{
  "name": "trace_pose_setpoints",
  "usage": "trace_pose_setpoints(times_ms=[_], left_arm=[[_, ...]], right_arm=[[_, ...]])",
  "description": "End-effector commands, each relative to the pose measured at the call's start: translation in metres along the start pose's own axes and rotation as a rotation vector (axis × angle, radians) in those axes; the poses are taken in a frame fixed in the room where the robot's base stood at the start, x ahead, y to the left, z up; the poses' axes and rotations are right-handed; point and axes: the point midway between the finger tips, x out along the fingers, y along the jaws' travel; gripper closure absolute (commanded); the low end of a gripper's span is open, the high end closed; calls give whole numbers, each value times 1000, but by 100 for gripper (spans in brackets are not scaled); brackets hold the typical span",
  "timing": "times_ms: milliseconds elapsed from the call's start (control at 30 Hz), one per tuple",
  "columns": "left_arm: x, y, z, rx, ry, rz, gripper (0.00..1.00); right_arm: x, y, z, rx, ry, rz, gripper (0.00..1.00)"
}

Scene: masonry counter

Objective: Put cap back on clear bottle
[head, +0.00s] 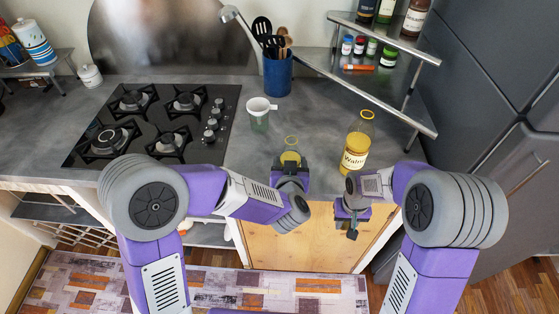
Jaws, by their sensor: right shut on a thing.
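A clear bottle (355,151) with a yellow rim, yellowish contents and a "Walnut" label stands upright and uncapped near the counter's front edge. My right gripper (352,228) points down in front of the counter, below and left of the Walnut bottle. It is shut on a small dark thing, too small to identify surely as the cap. No other cap is clearly visible.
A greenish clear cup (259,113) and a blue utensil pot (278,75) stand behind. A black gas hob (155,125) fills the left counter. A metal-edged shelf (385,95) with jars overhangs the right back. Bare counter lies between cup and Walnut bottle.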

Motion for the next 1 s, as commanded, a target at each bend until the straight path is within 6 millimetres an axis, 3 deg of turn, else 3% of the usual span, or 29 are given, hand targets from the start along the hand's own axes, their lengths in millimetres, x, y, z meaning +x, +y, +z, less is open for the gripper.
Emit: trace_pose_setpoints(times_ms=[300, 433, 800, 1000], left_arm=[[0, -1, -2, -2, 5, 0, 88], [7, -16, -6, -13, 8, -1, 88], [36, -132, -20, -23, 17, 3, 88], [36, -168, -17, -4, 7, 1, 88]], right_arm=[[0, 0, 0, 0, 0, 0, 92], [0, 0, 0, 0, 0, 0, 92], [0, 0, 0, 0, 0, 0, 92], [0, 0, 0, 0, 0, 0, 92]])
